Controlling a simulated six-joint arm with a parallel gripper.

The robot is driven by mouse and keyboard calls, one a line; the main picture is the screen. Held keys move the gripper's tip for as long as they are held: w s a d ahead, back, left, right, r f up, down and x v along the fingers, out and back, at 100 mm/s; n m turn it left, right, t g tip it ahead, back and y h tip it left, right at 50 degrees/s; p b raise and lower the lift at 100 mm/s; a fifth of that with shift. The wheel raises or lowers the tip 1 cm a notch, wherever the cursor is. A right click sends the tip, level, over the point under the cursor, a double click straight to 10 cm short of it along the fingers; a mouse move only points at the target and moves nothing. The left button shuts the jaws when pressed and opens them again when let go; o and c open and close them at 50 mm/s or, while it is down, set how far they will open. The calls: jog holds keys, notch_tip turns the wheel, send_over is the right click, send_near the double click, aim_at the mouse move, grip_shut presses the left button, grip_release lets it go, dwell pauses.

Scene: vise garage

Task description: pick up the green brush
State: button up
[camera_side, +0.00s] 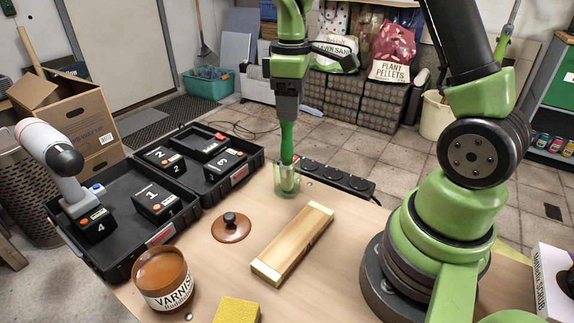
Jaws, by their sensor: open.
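The green brush (287,142) stands upright, bristles down, in a clear greenish glass (288,187) on the wooden table. My gripper (288,116) points straight down over it. The gripper is open, with its fingers at the upper end of the green handle. The top of the handle is hidden by the gripper. I cannot tell whether the fingers touch it.
A wooden block (293,243) and a brown lid (231,227) lie in front of the glass. A power strip (338,180) lies behind it. A varnish can (163,278) and yellow sponge (237,311) are nearer. An open black case (120,215) with numbered boxes stands left.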

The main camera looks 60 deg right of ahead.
aim_at(287, 128)
jog(key=f, duration=0.5)
jog(key=shift+w+a+f, duration=0.25)
jog(key=shift+a, duration=0.05)
jog(key=c, duration=1)
